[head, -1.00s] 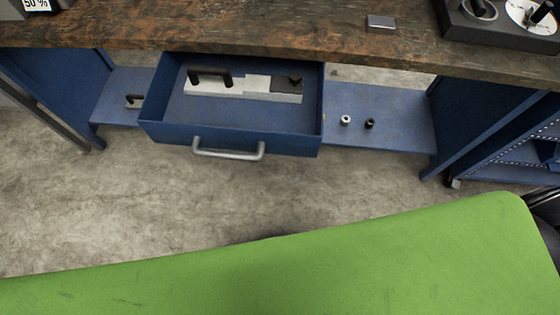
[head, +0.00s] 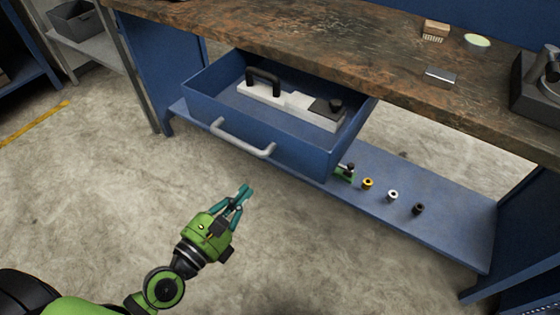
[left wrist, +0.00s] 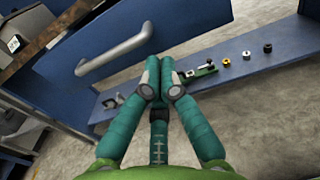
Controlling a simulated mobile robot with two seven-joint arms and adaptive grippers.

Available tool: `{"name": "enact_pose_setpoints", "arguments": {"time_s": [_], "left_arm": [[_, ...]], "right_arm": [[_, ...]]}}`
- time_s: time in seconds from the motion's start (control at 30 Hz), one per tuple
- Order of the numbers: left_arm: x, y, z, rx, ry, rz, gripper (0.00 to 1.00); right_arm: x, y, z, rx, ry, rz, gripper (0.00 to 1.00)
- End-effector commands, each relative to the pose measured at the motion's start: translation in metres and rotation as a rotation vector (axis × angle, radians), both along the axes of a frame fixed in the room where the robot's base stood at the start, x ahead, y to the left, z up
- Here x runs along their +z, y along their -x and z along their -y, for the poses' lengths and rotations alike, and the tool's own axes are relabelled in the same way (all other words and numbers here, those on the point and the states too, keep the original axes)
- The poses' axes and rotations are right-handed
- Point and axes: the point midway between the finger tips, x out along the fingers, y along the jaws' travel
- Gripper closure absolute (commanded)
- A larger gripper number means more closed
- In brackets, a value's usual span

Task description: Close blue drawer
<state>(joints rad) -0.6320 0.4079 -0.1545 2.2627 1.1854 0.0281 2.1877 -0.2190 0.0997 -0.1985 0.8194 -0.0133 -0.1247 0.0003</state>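The blue drawer (head: 300,155) stands pulled out under the wooden workbench (head: 300,50). Inside it lies a white and grey part with black handles (head: 290,102). The drawer's grey bar handle (head: 243,138) is on its front. My left gripper (head: 246,191) is in front of and below the drawer front, apart from it, with its teal fingers together and empty. In the left wrist view the fingertips (left wrist: 160,65) meet, with the drawer front (left wrist: 190,18) and handle (left wrist: 115,50) beyond them. My right gripper is not in view.
A blue lower shelf (head: 455,235) runs beneath the drawer and carries several small parts, among them a yellow ring (head: 368,183) and a black ring (head: 418,209). The concrete floor (head: 90,190) in front is clear. A grey bin (head: 75,18) stands at the back left.

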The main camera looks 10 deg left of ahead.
Motion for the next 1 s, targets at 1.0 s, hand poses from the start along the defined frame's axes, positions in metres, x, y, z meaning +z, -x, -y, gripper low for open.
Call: {"name": "enact_pose_setpoints", "arguments": {"time_s": [1.0], "left_arm": [[0.000, -0.119, 0.044, -0.001, -0.004, -0.001, 1.00]], "right_arm": [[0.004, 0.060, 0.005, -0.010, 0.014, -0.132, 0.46]]}}
